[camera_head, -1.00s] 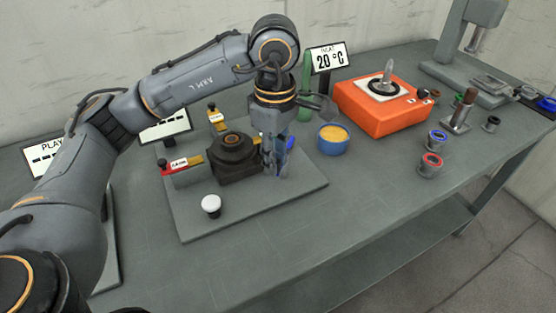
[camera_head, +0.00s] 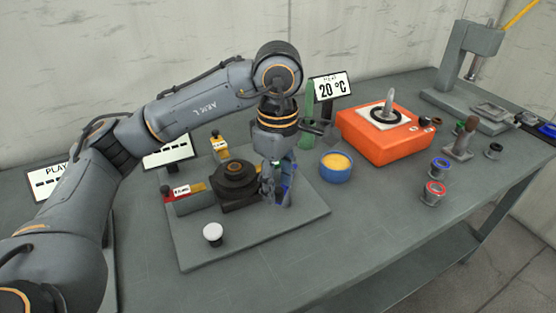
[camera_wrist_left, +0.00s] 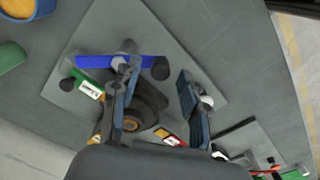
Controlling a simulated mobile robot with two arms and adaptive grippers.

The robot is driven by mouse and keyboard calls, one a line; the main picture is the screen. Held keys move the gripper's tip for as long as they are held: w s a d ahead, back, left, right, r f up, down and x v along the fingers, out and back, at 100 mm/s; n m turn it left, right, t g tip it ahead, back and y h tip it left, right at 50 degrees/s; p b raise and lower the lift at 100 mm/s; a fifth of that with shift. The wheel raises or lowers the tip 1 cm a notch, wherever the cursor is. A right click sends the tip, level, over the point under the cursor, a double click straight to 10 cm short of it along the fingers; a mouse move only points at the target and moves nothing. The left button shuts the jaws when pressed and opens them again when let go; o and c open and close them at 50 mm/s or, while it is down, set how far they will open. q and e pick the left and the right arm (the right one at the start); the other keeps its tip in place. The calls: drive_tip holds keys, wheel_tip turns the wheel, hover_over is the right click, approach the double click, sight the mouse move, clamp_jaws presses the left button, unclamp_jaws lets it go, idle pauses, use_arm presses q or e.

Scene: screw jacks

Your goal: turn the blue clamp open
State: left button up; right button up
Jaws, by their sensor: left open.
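The blue clamp is a blue bar (camera_wrist_left: 95,62) with a dark knob at its right end in the left wrist view. It sits at the edge of a dark round fixture (camera_head: 236,173) on a grey base plate. In the head view only a little of the blue shows behind my fingers. My left gripper (camera_head: 277,190) points down at the right side of the fixture. In the left wrist view its two fingers (camera_wrist_left: 156,78) are apart, one overlapping the bar's middle and the other right of the knob. Contact cannot be told. My right gripper is not in view.
Red (camera_head: 180,190) and yellow (camera_head: 219,148) labelled clamps stand around the fixture. A white-topped knob (camera_head: 212,232) is at the plate's front. A blue bowl (camera_head: 336,167) and an orange heater (camera_head: 385,133) stand to the right. The bench's front right is clear.

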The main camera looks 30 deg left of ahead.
use_arm(q)
wheel_tip(320, 180, up, 11)
idle(0.4)
idle(0.4)
